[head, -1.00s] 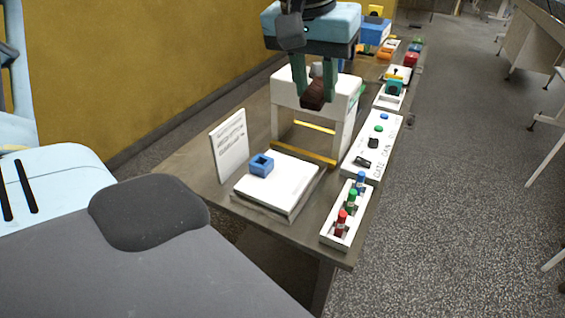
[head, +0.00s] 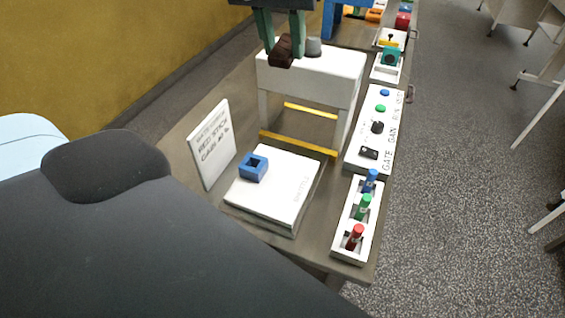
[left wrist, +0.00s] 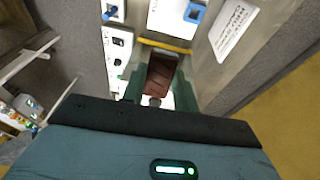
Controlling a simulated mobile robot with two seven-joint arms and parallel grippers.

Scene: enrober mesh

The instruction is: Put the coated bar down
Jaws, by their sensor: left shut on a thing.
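The coated bar is a dark brown block (head: 280,52), held between the green fingers of my left gripper (head: 281,38) at the top of the head view. My left gripper is shut on it. In the left wrist view the bar (left wrist: 161,74) shows reddish brown between the fingers. In the head view the bar appears over the left part of a white stand's top (head: 312,72); I cannot tell whether it touches. A grey knob (head: 313,46) shows just right of the bar. My right gripper is not in view.
A white pad (head: 286,190) bears a blue square ring (head: 253,167). A printed sign (head: 211,145) stands to its left. At right are a white control panel (head: 371,135) and a tray (head: 345,225) with red, green and blue sticks. Yellow bars (head: 297,143) cross below the stand.

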